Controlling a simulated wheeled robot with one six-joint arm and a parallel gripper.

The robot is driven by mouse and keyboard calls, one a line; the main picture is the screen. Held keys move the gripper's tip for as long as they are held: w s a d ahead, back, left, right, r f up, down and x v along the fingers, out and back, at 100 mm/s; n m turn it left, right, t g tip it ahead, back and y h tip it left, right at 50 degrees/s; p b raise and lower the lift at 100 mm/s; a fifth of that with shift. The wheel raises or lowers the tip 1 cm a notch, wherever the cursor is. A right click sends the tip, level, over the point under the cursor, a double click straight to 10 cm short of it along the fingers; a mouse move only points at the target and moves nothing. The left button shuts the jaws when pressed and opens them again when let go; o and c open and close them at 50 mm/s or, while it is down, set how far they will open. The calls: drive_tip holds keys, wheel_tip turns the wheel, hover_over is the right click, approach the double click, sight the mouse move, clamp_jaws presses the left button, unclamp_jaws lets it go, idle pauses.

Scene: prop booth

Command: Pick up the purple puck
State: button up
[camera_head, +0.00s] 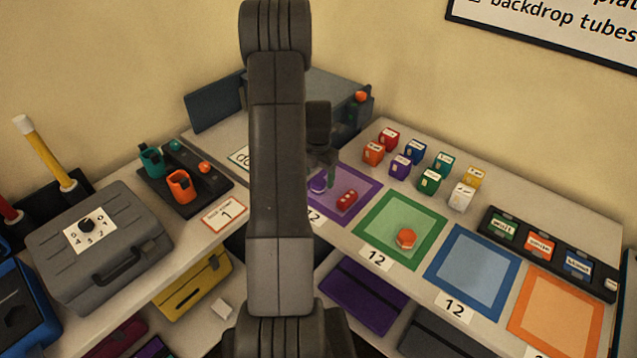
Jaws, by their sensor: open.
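The purple puck (318,184) lies on the purple mat (366,187), just right of my arm. It is small in view and partly hidden by my arm and gripper. My gripper (324,175) points down over the mat at the puck, open. One finger shows just right of the puck; the other is hard to make out behind my arm. I cannot tell whether the fingers touch the puck.
An orange puck (405,238) sits on the green mat (374,240). Several small coloured boxes stand behind. The blue mat (472,272) and orange mat (556,312) are bare.

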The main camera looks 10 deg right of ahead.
drive_tip(key=shift+f, duration=1.15)
drive_tip(key=shift+c, duration=0.4)
drive_tip(key=c, duration=1)
drive_tip(key=shift+c, duration=0.2)
